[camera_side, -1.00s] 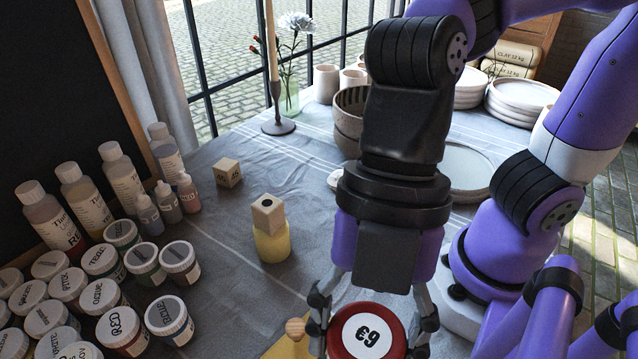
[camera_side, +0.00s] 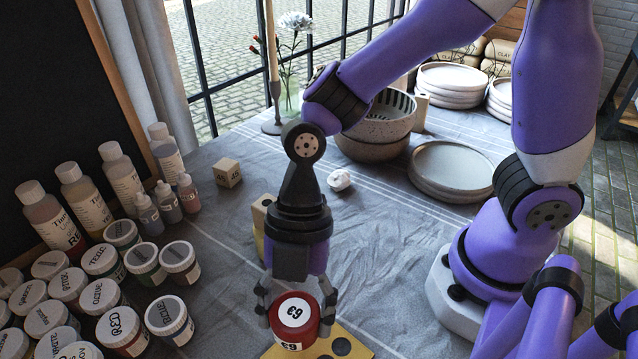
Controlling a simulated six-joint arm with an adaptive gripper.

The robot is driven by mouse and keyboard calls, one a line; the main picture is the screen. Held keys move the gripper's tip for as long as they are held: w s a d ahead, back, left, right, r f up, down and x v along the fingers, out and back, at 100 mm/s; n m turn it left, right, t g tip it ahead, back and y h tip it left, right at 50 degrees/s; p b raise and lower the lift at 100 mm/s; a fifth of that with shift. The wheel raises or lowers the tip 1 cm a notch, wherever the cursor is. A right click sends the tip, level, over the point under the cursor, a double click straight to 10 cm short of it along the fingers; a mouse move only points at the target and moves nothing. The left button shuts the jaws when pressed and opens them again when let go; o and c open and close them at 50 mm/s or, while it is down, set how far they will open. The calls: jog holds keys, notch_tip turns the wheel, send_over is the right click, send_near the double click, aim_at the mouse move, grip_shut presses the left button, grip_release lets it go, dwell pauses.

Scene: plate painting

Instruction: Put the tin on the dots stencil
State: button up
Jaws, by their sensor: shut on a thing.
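The red tin (camera_side: 294,338) with a white numbered label on its lid is held upright between the fingers of my gripper (camera_side: 294,308), which is shut on it. The yellow dots stencil (camera_side: 362,353) lies at the bottom edge of the picture, with dark round holes showing right of the tin. The tin covers the left part of the stencil in this view. I cannot tell whether the tin's base touches the stencil or hangs above it.
Another wooden cube (camera_side: 228,172) is farther back. Paint jars (camera_side: 168,318) and bottles crowd the left. Bowls (camera_side: 375,130) and plates (camera_side: 452,168) stand at the back right. Cloth right of the stencil is clear.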

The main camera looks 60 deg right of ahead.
jog(key=shift+f, duration=0.35)
jog(key=shift+f, duration=0.15)
jog(key=o, duration=1.2)
jog(key=v, duration=1.2)
jog(key=d+m+t+h, duration=0.1)
jog(key=d+m+t, duration=0.1)
jog(key=d+m, duration=0.3)
jog(key=d+r+m+t+h, duration=0.1)
jog(key=d+m+t, duration=0.2)
jog(key=m, duration=0.7)
jog(key=w+d+m+t+h, duration=0.1)
jog(key=d+m+t+h, duration=0.1)
jog(key=d+m, duration=0.6)
jog(key=shift+d+r+t, duration=0.1)
jog(key=shift+r+t, duration=0.2)
jog(key=shift+r, duration=0.1)
